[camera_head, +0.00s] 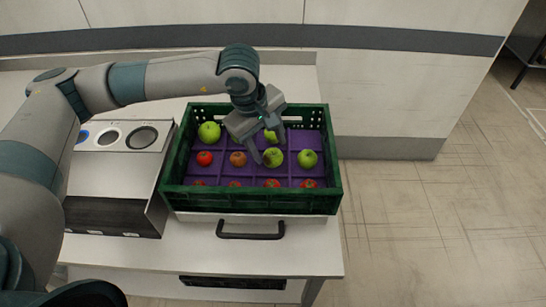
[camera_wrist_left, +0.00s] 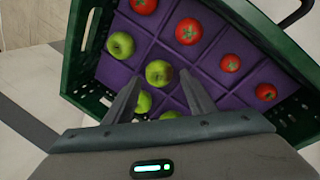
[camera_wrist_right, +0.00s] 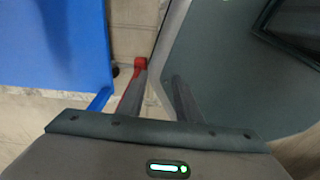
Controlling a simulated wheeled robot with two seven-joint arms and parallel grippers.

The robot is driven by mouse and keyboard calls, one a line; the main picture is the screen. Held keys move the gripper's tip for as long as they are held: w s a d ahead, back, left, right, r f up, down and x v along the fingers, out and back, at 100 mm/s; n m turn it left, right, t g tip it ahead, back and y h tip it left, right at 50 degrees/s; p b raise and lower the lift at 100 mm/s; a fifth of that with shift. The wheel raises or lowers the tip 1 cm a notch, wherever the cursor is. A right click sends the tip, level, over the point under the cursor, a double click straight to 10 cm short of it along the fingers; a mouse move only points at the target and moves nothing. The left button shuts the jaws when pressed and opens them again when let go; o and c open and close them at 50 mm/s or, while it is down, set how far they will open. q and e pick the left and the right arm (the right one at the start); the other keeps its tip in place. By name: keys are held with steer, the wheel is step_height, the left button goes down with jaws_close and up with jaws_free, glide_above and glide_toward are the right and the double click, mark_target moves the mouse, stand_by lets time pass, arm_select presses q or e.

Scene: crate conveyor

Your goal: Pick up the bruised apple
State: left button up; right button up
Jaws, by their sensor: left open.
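A green apple (camera_head: 273,157) with a brownish patch sits in a purple compartment of the green crate (camera_head: 250,202). In the left wrist view the same apple (camera_wrist_left: 158,72) shows a darker spot on its right side. My left gripper (camera_head: 268,143) is open above the crate. In its wrist view the fingertips (camera_wrist_left: 160,78) appear on either side of this apple; I cannot tell whether they touch it. Other green apples lie behind (camera_head: 270,136), to the right (camera_head: 307,158) and at the back left (camera_head: 209,131). My right gripper (camera_wrist_right: 159,75) is open and empty, away from the crate.
A red tomato (camera_head: 204,158), an orange-brown fruit (camera_head: 237,158) and a front row of red fruit share the crate. A grey unit with round openings (camera_head: 110,137) stands left of the crate. A blue surface (camera_wrist_right: 50,45) is near my right gripper.

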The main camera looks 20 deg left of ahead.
mark_target(272, 155)
arm_select(q)
steer(key=shift+x, duration=2.55)
steer(key=shift+w, duration=0.1)
steer(key=shift+c, duration=0.6)
steer(key=c, duration=0.7)
